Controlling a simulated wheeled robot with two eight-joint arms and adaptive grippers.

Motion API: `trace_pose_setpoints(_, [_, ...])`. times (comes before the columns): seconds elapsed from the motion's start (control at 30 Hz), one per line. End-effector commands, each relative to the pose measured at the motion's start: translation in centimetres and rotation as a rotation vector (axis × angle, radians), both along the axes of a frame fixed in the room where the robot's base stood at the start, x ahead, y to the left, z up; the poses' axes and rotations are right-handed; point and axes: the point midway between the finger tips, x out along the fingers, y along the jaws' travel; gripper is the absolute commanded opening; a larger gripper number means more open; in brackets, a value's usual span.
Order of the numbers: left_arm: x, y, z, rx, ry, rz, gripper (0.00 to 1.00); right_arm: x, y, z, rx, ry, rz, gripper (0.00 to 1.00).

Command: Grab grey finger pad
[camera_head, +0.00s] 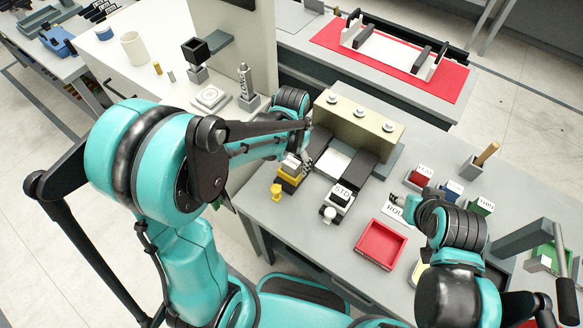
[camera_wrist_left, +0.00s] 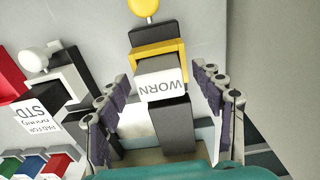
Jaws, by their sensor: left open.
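A dark grey block-like pad (camera_wrist_left: 178,132) with a white "WORN" label lies in a yellow holder (camera_wrist_left: 157,47), which has a round yellow knob. The yellow holder also shows in the head view (camera_head: 288,181), beside the machine. My left gripper (camera_wrist_left: 160,93) is open, with one finger on each side of the labelled piece; gaps show between them. In the head view my left gripper (camera_head: 305,160) partly hides it. A second holder, labelled "STD" (camera_head: 340,193), stands to the right with a white knob. My right gripper (camera_head: 400,199) is over the bench near a white card; its fingers are too small to read.
A red tray (camera_head: 381,245) lies in front on the grey bench. Small red (camera_head: 420,175), blue and green labelled bins stand at the right. A wooden-handled tool (camera_head: 487,153) stands beyond them.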

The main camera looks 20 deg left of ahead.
Motion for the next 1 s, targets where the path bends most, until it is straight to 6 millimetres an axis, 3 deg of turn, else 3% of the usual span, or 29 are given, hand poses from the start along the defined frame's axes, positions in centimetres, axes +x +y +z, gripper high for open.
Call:
trace_pose_setpoints(0.03, [0.0, 0.0, 0.0, 0.000, 0.000, 0.000, 0.59, 0.0, 0.0, 0.0, 0.000, 0.000, 0.000, 0.50])
trace_pose_setpoints(0.23, [0.0, 0.0, 0.0, 0.000, 0.000, 0.000, 0.09, 0.0, 0.0, 0.0, 0.000, 0.000, 0.000, 0.50])
trace_pose_setpoints(0.63, [0.0, 0.0, 0.6, 0.000, 0.000, 0.000, 0.09, 0.0, 0.0, 0.2, 0.000, 0.000, 0.000, 0.50])
trace_pose_setpoints(0.9, [0.0, 0.0, 4.7, 0.000, 0.000, 0.000, 0.09, 0.0, 0.0, 1.5, 0.000, 0.000, 0.000, 0.50])
trace_pose_setpoints(1.0, [-0.1, -2.4, 5.7, 0.000, 0.000, -0.007, 0.09, 0.0, 0.0, 1.8, 0.000, 0.000, 0.000, 0.50])
